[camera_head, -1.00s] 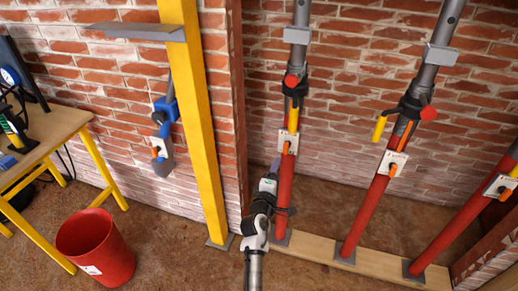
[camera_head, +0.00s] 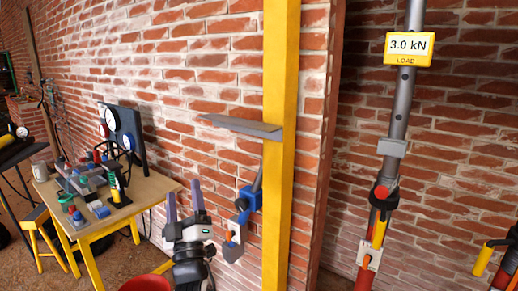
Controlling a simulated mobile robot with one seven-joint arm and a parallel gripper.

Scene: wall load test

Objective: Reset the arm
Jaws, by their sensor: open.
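My gripper (camera_head: 183,202) is raised in the lower middle of the head view, with its two purple-grey fingers pointing up and apart. Nothing is between the fingers. It appears in front of the brick wall, left of a blue and grey clamp-like device (camera_head: 245,200) with an orange part. That device hangs beside a yellow post (camera_head: 279,150). I cannot tell the depth gap between the gripper and the device. Part of my arm below the gripper is cut off by the frame.
A grey shelf plate (camera_head: 243,126) juts from the yellow post. A prop (camera_head: 402,105) with a yellow "3.0 kN" load display (camera_head: 408,48) stands at right. At left is a wooden table (camera_head: 150,187) with tools and a gauge. A red bin (camera_head: 146,283) shows at the bottom edge.

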